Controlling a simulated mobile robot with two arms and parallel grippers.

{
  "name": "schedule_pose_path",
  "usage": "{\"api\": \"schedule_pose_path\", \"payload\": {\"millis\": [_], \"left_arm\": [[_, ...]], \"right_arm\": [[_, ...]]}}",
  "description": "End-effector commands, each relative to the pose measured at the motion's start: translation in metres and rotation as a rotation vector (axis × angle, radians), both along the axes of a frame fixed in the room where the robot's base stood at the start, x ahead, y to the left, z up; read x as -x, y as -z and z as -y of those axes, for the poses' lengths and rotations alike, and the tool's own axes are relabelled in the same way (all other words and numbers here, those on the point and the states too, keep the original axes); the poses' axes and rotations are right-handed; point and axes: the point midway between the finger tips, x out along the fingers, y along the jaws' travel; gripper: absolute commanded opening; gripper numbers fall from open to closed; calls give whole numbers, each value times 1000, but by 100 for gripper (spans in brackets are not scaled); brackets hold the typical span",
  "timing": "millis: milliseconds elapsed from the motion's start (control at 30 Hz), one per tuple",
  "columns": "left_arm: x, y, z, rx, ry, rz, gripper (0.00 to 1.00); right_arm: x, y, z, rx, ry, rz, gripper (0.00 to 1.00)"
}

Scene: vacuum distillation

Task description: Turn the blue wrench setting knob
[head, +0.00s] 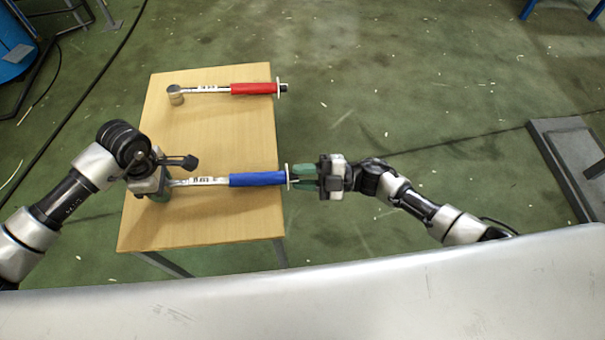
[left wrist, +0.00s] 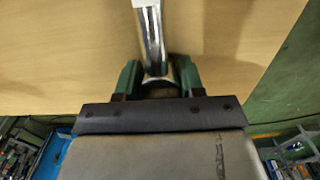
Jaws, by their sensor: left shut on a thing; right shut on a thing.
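The blue wrench (head: 257,179) lies across the wooden table, its blue handle toward the right edge and its metal shaft toward the left. My left gripper (head: 156,192) is shut on the head end of the blue wrench, which it mostly hides. In the left wrist view the metal shaft (left wrist: 151,40) runs up from between the green fingers (left wrist: 158,82). My right gripper (head: 303,177) is shut on the setting knob at the handle's end, just past the table's right edge. The knob itself is hidden by the fingers; a pale disc (head: 287,177) shows beside them.
A red wrench (head: 250,88) lies parallel farther back on the wooden table (head: 210,130), with bare tabletop between the two wrenches. A grey metal platform (head: 560,150) stands on the green floor at the right. A pale surface spans the bottom of the head view.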

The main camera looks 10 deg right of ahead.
Motion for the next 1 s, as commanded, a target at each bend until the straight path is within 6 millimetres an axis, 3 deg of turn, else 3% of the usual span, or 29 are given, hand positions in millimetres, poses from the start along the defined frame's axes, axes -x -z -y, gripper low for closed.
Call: {"api": "schedule_pose_path", "payload": {"millis": [400, 967, 1000], "left_arm": [[-1, -1, -1, -1, 0, 2, 0], [0, -1, -1, -1, -1, 1, 0], [0, -1, -1, -1, -1, 1, 0]], "right_arm": [[0, 2, 1, 3, 20, 186, 2], [0, 2, 1, 4, 21, 215, 2], [0, 2, 1, 5, 22, 214, 30]]}}
